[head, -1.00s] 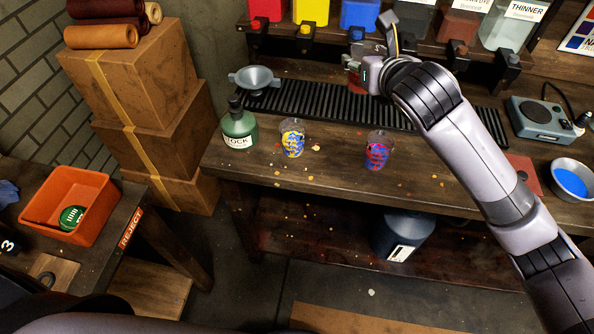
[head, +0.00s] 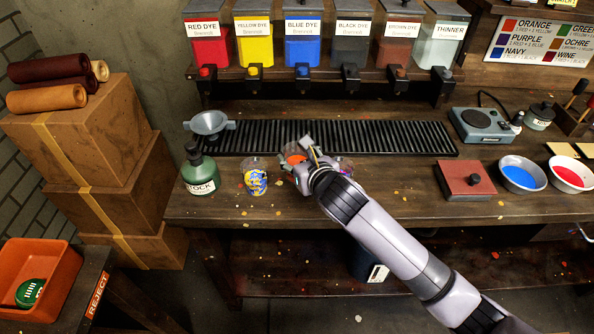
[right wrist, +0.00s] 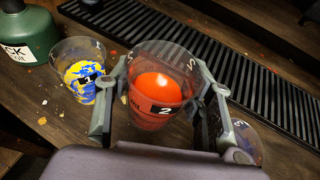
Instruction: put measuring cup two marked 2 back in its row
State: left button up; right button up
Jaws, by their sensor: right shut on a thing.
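Measuring cup two (right wrist: 160,95) is clear plastic with a black label marked 2 and holds something orange-red. My right gripper (right wrist: 158,118) is shut around it, one finger on each side. In the head view the cup's orange contents (head: 294,159) show just left of the right gripper (head: 306,168). Cup one (head: 255,178), smeared yellow and blue and marked 1 in the right wrist view (right wrist: 82,75), stands to the left. Another cup (head: 345,165) is mostly hidden behind my gripper on the right. I cannot tell whether cup two touches the bench. My left gripper is out of view.
A green stock bottle (head: 199,172) stands left of cup one. Dye dispensers (head: 302,45) line the shelf above.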

jog(key=shift+f, duration=2.4)
jog(key=shift+f, duration=0.15)
jog(key=o, duration=1.4)
jog(key=shift+r, duration=0.2)
jog(key=v, duration=1.2)
jog(key=shift+f, duration=0.1)
